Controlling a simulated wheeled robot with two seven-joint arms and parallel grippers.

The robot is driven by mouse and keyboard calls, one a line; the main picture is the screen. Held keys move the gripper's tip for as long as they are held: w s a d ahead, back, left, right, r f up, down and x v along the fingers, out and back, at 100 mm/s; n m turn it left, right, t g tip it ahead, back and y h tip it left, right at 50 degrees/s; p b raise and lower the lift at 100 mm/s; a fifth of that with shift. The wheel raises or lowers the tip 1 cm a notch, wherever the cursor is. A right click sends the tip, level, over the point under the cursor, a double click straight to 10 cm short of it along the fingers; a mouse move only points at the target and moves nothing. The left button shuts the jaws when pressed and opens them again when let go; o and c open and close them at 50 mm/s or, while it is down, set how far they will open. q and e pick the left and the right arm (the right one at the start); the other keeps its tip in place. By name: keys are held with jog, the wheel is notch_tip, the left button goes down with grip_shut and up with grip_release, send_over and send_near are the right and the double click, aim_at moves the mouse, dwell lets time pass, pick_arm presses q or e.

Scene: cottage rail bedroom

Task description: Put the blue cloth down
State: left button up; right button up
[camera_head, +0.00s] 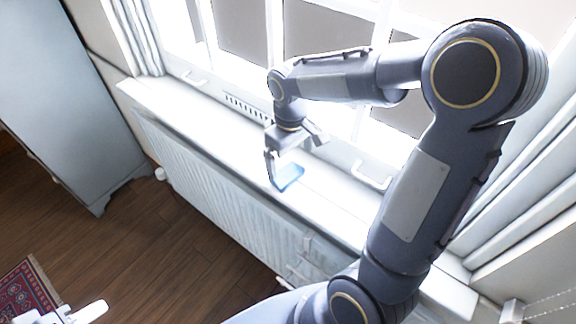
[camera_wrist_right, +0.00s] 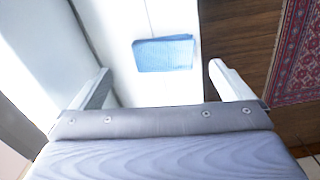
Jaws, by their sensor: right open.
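The blue cloth (camera_head: 288,176) is a small folded rectangle lying on the white window sill (camera_head: 215,137) above the radiator. In the right wrist view the cloth (camera_wrist_right: 165,53) lies flat on the white surface, slightly beyond the fingertips. My right gripper (camera_head: 295,163) is over the sill at the cloth. In its wrist view the right gripper (camera_wrist_right: 160,70) has its fingers wide apart, with nothing between them touching the cloth. My left gripper (camera_head: 68,313) shows only partly at the bottom left edge, away from the cloth; its jaw opening is unclear.
A white radiator (camera_head: 215,185) runs below the sill. Window handles (camera_head: 372,177) stand just behind the sill. A grey-blue cabinet (camera_head: 60,90) is at the left, and a curtain (camera_head: 135,35) hangs at the sill's left end. A red patterned rug (camera_head: 25,290) lies on the wooden floor.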

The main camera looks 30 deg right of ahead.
jog(key=shift+r, duration=0.95)
jog(key=s+a+r+m+t+y, duration=0.2)
jog(key=s, duration=0.6)
jog(key=s+a+r+m+t+y, duration=0.1)
jog(key=s+a+r+m+t, duration=0.1)
jog(key=s, duration=0.6)
jog(key=shift+s+a+m+t+y, duration=0.3)
jog(key=shift+a+m+t+y, duration=0.1)
jog(key=shift+t, duration=0.4)
